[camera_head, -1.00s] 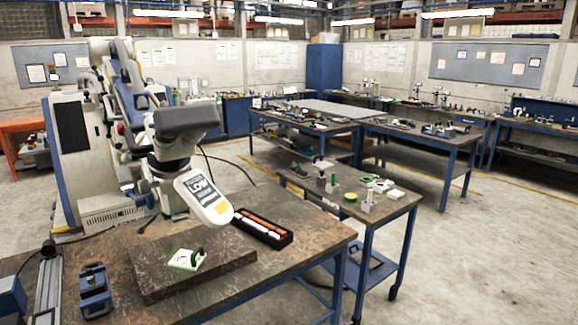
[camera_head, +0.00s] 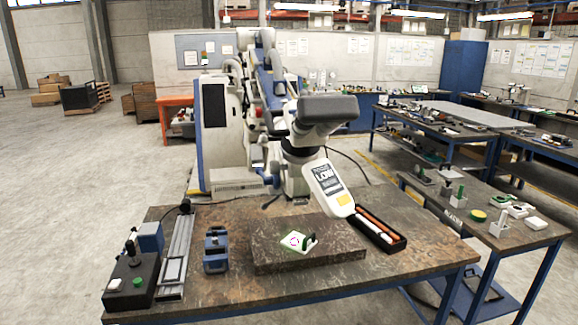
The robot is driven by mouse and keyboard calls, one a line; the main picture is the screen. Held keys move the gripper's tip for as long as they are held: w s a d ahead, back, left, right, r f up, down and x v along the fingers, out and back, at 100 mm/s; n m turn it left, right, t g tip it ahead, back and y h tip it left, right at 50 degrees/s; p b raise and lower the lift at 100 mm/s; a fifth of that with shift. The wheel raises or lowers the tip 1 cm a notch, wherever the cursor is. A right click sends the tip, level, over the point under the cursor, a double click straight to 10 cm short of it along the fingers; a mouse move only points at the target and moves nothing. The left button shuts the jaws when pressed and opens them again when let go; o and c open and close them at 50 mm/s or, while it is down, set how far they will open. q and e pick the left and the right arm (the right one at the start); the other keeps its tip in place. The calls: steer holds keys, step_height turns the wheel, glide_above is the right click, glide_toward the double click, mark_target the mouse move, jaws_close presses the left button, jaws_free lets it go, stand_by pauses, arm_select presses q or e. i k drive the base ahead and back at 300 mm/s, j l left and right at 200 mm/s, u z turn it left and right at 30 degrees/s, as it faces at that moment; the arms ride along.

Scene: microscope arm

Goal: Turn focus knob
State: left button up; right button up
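A microscope head (camera_head: 318,125) on a jointed white and blue arm hangs over the back of the workbench. Its white lower part (camera_head: 327,184) bears a label reading LOW and a yellow patch. A focus knob cannot be made out for certain; a small blue part (camera_head: 268,179) sticks out on the left of the head. Neither of my grippers is in view.
The workbench (camera_head: 235,293) also holds a black box with a green button (camera_head: 130,287), a rail (camera_head: 177,250), a blue vise (camera_head: 215,250) and a black tray of rods (camera_head: 378,232). A side table (camera_head: 485,240) stands at right. Floor at left (camera_head: 60,210) is clear.

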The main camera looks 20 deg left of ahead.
mark_target(276, 167)
steer(key=u, duration=0.8)
